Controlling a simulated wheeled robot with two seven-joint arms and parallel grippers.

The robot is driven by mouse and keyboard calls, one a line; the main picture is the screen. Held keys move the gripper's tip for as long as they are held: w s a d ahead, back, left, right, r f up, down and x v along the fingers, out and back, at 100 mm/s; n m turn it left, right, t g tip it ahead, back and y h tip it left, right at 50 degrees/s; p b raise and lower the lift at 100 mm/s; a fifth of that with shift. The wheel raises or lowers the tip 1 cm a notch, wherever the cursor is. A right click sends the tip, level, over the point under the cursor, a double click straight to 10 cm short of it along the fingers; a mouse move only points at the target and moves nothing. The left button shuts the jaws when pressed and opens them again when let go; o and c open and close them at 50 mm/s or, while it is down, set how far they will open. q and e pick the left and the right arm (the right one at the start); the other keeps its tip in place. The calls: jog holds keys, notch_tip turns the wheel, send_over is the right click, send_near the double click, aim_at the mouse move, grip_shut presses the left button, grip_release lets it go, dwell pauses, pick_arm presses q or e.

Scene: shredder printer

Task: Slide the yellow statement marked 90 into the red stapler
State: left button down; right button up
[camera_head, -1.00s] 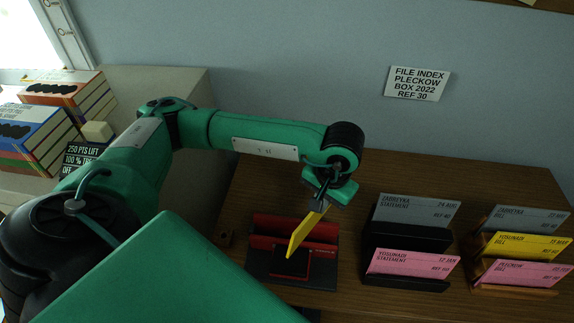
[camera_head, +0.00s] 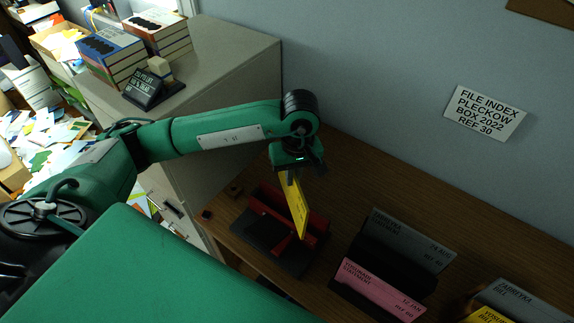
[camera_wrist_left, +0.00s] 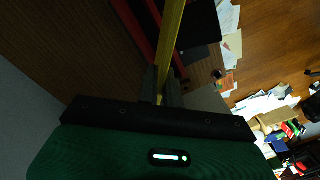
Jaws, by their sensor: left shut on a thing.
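My left gripper (camera_head: 291,176) is shut on the yellow statement (camera_head: 297,208), which hangs down from it, tilted, over the red stapler. In the left wrist view the yellow statement (camera_wrist_left: 171,35) shows edge-on between the fingers (camera_wrist_left: 162,85). The red stapler (camera_head: 268,203) stands on the desk with a dark base (camera_head: 255,232). The statement overlaps the stapler in the head view; I cannot tell whether it touches it. The marking on the statement is not readable. My right gripper is not in view.
A black rack (camera_head: 372,260) holds a grey card (camera_head: 412,240) and a pink card (camera_head: 380,284) right of the stapler. More cards, one yellow (camera_head: 488,315), stand at the lower right. A grey cabinet (camera_head: 235,58) with books stands left. The brown desk (camera_head: 345,160) behind is bare.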

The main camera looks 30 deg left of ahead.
pick_arm(q)
jog(key=shift+w+a+n, duration=0.15)
jog(key=shift+a+n, duration=0.2)
jog(key=shift+n, duration=0.75)
jog(key=n, duration=0.1)
jog(key=a+n+p, duration=0.1)
jog(key=n, duration=0.1)
jog(key=shift+w, duration=0.3)
jog(key=shift+w+a+f+n, duration=0.1)
jog(key=shift+a+n, duration=0.15)
jog(key=shift+n, duration=0.65)
jog(key=shift+a, duration=0.1)
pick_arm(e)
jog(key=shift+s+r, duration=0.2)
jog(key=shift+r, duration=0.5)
pick_arm(q)
jog(key=shift+f, duration=0.1)
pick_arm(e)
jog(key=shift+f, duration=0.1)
